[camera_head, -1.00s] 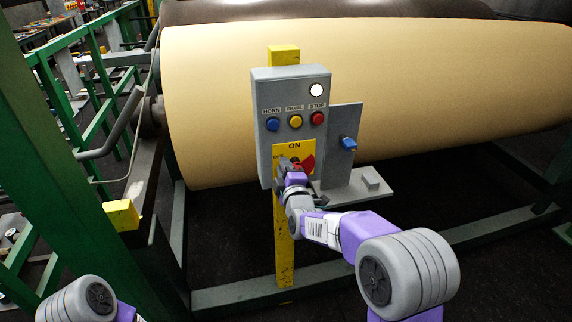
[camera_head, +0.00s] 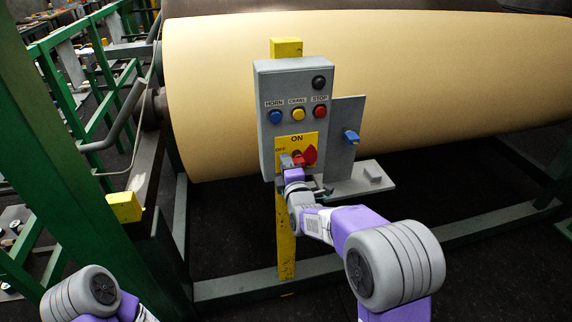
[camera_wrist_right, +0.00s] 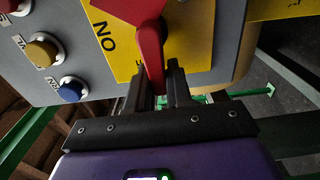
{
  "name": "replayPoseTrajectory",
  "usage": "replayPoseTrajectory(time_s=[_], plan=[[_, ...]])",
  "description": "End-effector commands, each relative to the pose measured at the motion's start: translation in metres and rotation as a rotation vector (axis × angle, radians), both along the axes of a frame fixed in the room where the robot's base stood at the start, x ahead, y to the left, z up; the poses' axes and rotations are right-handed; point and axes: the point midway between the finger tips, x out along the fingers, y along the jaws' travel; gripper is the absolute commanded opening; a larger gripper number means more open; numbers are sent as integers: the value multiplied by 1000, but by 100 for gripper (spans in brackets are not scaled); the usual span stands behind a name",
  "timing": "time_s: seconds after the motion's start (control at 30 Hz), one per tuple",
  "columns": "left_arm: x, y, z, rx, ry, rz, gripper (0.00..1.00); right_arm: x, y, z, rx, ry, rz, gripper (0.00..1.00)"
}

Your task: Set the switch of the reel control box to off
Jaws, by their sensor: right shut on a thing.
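The reel control box (camera_head: 265,90) is grey, on a yellow post, with a round lamp (camera_head: 319,82) that is dark. Its red switch (camera_head: 310,154) sits on a yellow plate (camera_head: 312,138) marked ON at the top and OFF at the left. In the head view its handle points left, towards the OFF side. My right gripper (camera_head: 290,161) is at the left of the switch. In the right wrist view the red handle (camera_wrist_right: 150,50) runs down between the fingers of my right gripper (camera_wrist_right: 156,84), which is shut on it; the OFF lettering is mostly hidden. My left gripper is out of view.
Blue, yellow and red buttons (camera_head: 298,114) sit above the switch. A grey side plate with a blue knob (camera_head: 351,136) and a ledge (camera_head: 360,182) are right of the box. A large cream roll (camera_head: 440,80) is behind; a green frame (camera_head: 60,150) stands at left.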

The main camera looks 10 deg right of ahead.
Motion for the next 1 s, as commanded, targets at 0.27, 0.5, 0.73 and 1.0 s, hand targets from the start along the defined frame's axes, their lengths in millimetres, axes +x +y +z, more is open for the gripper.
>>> replayPoseTrajectory(time_s=[0.27, 0.5, 0.73, 1.0], plan=[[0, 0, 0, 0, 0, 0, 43, 0, 0, -1, 1, 4, 0, 41], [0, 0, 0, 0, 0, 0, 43, -1, 0, 0, 1, 2, 0, 41], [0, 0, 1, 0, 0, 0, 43, -26, -1, 0, 4, 2, 1, 41], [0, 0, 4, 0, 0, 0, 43, -64, -3, 0, 3, 4, 0, 41]])
